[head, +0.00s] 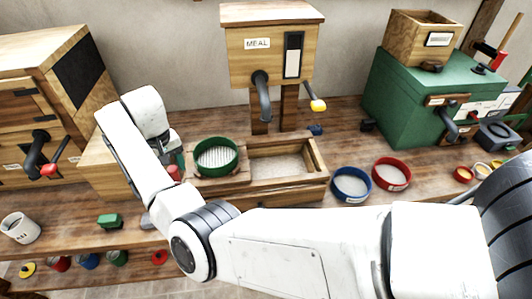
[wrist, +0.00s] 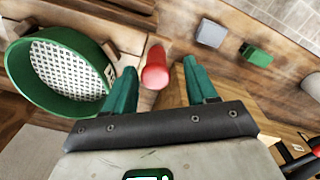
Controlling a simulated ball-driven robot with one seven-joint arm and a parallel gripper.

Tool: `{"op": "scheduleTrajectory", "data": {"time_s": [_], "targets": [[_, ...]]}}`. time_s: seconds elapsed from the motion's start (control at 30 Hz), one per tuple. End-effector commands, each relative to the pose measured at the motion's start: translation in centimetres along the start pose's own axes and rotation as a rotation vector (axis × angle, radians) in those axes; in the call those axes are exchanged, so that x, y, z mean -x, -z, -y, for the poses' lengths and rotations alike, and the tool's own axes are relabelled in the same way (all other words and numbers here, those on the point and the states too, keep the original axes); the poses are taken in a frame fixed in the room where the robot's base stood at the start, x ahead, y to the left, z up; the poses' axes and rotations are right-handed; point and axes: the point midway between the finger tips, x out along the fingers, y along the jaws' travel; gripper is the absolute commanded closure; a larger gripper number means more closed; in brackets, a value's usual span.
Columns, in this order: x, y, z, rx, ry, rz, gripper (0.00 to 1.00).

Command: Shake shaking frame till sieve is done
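The green-rimmed sieve (head: 238,163) with a pale mesh sits on the left part of the wooden shaking frame (head: 270,190). In the wrist view the sieve (wrist: 103,77) is at the left, and its mesh looks empty. The frame's red handle (head: 174,172) shows partly behind my arm in the head view. In the wrist view the red handle (wrist: 155,70) lies between the lines of my gripper's two green fingers. My gripper (wrist: 158,78) is open, with a gap on both sides of the handle. The head view mostly hides my gripper behind my arm.
The frame's right part holds pale material. The MEAL hopper (head: 268,55) with a spout stands behind. A blue sieve (head: 352,184) and a red sieve (head: 392,174) lie to the right. A green block (head: 109,221) and white cup (head: 20,228) stand at left.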

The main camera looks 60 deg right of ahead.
Motion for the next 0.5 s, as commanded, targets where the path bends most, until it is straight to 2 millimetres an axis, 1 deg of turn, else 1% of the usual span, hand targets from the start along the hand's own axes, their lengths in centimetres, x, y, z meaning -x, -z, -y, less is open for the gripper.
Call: {"op": "scheduleTrajectory", "data": {"time_s": [0.07, 0.27, 0.37, 0.5], "targets": [[0.0, 0.0, -0.1, -0.001, 0.0, 0.001, 0.36], [0.0, 0.0, -0.1, -0.002, -0.001, 0.001, 0.36], [0.7, 0.0, -0.1, -0.002, -0.001, 0.001, 0.36], [2.1, 0.0, -0.1, -0.002, -0.002, 0.001, 0.36]]}}
